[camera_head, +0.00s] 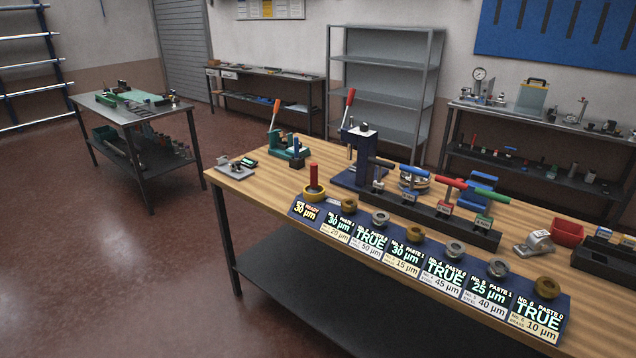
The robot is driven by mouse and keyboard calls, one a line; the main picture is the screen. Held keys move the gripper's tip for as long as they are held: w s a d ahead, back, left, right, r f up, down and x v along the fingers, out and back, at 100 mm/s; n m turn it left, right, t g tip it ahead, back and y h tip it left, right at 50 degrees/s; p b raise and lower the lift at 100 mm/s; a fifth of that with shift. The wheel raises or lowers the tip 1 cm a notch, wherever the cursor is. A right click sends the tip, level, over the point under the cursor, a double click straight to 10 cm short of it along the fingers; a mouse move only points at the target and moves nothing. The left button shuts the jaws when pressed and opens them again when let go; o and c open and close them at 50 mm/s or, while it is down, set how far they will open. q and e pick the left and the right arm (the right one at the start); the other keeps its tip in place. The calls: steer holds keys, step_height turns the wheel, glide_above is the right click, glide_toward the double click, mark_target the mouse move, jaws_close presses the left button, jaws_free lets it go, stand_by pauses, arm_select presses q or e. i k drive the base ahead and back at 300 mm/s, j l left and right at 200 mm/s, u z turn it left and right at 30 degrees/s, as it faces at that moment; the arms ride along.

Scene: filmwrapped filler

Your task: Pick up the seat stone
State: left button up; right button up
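I cannot tell for sure which thing is the seat stone. A tool with a red upright handle on a yellow round base (314,188) stands at the left end of the blue labelled board (452,236) on the wooden workbench (262,192). Several brass and steel rings sit along the board's back edge to its right, among them a brass ring (348,206) and a steel ring (498,266). Behind them a dark rack (430,216) holds tools with blue, red and green handles. Neither of my grippers is in view.
A blue press (362,160) and a green lever tool (290,150) stand at the bench's back left. A red bin (567,233) and a grey metal piece (534,243) are at the right. The red floor left of the bench is clear, up to a side table (130,112).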

mark_target(313, 189)
steer(key=i+j+z, duration=0.1)
steer(key=z, duration=0.4)
steer(key=i+j+z, duration=0.1)
steer(key=z, duration=0.4)
steer(key=i+j+z, duration=0.1)
steer(key=j+z, duration=0.2)
steer(key=j, duration=0.2)
steer(key=j+z, duration=0.3)
steer(key=j, duration=0.25)
steer(key=i+j+z, duration=0.1)
steer(key=j, duration=1)
steer(key=i+z, duration=0.05)
